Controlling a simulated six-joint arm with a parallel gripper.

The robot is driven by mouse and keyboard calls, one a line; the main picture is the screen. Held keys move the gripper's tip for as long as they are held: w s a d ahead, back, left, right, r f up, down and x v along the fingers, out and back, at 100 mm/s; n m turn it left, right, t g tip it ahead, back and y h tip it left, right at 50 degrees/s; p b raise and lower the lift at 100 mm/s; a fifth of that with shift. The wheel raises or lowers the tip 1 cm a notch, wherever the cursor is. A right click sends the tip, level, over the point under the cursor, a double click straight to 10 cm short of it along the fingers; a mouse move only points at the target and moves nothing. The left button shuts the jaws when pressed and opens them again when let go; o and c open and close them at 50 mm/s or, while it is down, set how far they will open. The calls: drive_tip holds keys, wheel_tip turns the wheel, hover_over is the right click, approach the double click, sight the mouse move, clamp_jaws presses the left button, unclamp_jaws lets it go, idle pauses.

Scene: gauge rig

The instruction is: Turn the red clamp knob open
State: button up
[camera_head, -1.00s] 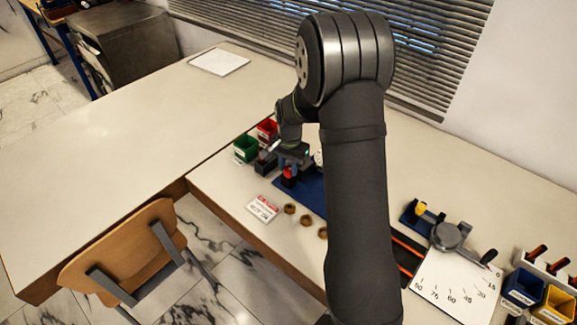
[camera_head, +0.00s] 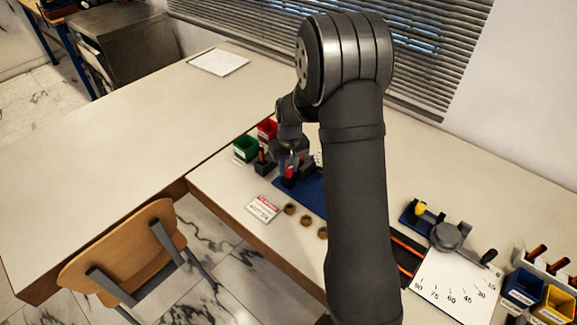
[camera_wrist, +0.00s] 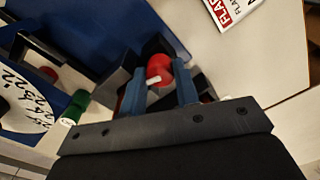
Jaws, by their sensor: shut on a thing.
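The red clamp knob (camera_wrist: 160,68) shows in the wrist view between the two blue fingers of my gripper (camera_wrist: 160,85). A short white mark or pin shows on its near side. My gripper is shut on the knob. In the head view the red knob (camera_head: 289,182) shows at the lower end of my gripper (camera_head: 289,170), over the blue base plate (camera_head: 313,193). My arm hides part of the rig. Dark blocks stand around the knob in the wrist view.
A round white dial (camera_wrist: 25,100) and a green-capped part (camera_wrist: 75,107) lie left in the wrist view. A white card with red print (camera_head: 263,208), several brown rings (camera_head: 290,208) and green (camera_head: 246,148) and red (camera_head: 267,130) bins stand nearby. The left tabletop is mostly clear.

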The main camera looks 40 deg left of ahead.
sight(289, 168)
drive_tip(key=shift+n, duration=1.7)
drive_tip(key=o, duration=1)
drive_tip(key=shift+c, duration=0.2)
drive_tip(key=shift+w+r, duration=0.15)
drive_tip(key=shift+r, duration=3.9)
